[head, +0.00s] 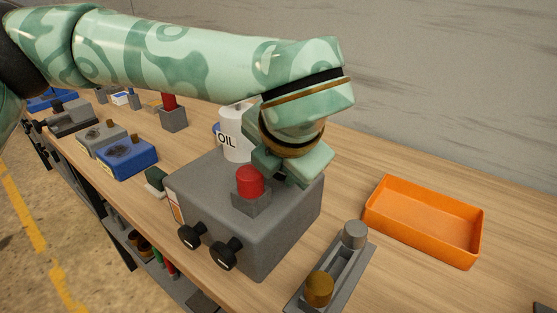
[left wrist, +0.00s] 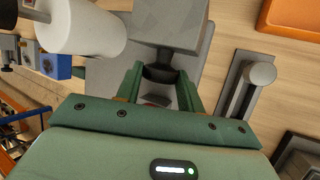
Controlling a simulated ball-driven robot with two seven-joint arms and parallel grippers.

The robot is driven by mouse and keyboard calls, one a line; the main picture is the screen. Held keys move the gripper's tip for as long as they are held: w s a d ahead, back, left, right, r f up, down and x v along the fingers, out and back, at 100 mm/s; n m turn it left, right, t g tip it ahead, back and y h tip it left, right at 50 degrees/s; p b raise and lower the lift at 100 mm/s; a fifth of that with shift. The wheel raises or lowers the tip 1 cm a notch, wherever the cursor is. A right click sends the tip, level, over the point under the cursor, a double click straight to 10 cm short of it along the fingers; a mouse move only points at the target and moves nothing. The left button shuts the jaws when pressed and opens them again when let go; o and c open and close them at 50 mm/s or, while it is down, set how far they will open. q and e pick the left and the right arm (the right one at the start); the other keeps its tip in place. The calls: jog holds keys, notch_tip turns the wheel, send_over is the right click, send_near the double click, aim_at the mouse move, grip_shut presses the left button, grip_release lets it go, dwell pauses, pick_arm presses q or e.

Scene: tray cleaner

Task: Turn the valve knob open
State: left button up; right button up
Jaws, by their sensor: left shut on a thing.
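The grey machine box (head: 290,235) stands on the bench with a red button (head: 250,182) on top and two black knobs, a left one (head: 190,236) and a right one (head: 226,254), on its front. My left gripper (head: 287,172) is over the far top of the box, behind the red button. In the left wrist view my left gripper (left wrist: 160,88) is shut on a dark round part (left wrist: 158,75), which looks like the valve knob. A grey block (left wrist: 172,22) lies just beyond it. In the head view my fingers mostly hide the held part. My right gripper is out of view.
An orange tray (head: 425,245) and a grey slider device (head: 340,268) are to the right. A blue box (head: 128,160) and other devices line the bench at the left. Bare wood lies between box and tray.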

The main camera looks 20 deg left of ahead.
pick_arm(q)
jog(key=o, duration=1)
jog(key=p+v, duration=0.5)
jog(key=v, duration=1.1)
jog(key=shift+r, duration=0.15)
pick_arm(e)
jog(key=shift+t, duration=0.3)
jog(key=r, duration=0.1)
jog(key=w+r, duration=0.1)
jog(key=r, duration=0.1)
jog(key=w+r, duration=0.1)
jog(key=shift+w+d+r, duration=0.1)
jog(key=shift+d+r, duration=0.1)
